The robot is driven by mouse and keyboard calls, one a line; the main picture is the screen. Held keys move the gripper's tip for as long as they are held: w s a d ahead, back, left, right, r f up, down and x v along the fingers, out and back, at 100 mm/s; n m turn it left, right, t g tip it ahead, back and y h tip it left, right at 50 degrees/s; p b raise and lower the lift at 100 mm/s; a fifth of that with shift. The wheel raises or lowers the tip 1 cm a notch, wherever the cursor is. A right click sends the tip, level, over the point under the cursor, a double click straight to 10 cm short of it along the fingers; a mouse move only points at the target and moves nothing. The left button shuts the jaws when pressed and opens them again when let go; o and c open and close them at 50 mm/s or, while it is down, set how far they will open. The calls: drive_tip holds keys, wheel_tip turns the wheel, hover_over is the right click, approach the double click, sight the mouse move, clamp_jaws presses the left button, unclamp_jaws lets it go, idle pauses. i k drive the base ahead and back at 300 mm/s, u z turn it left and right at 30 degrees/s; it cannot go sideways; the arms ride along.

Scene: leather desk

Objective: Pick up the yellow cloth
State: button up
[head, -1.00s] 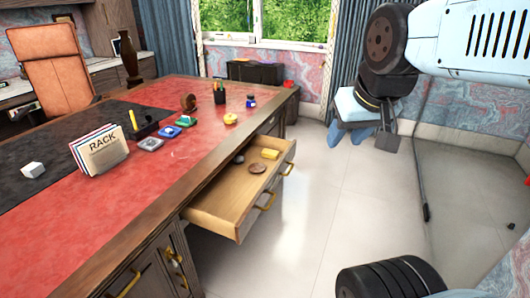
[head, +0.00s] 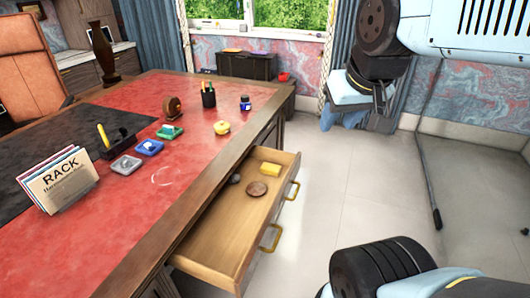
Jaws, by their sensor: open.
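A small yellow folded piece (head: 271,169), which looks like the yellow cloth, lies in the open desk drawer (head: 215,248), towards its far end. A round brown object (head: 257,188) and a small dark grey object (head: 235,178) lie near it in the drawer. My gripper (head: 342,118) is at the upper right, beyond the desk's far right corner. It points down, open and empty, well apart from the drawer. Its fingers are small and partly hidden in this view.
The red and black desk (head: 112,235) bears a rack of papers (head: 57,182), a pen cup (head: 208,97), a yellow round object (head: 221,128) and several small items. A dark cabinet (head: 247,66) stands beneath the window. The floor (head: 330,200) right of the drawer is clear.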

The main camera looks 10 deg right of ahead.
sight(273, 170)
drive_tip(key=u, duration=0.05)
drive_tip(key=i, duration=0.85)
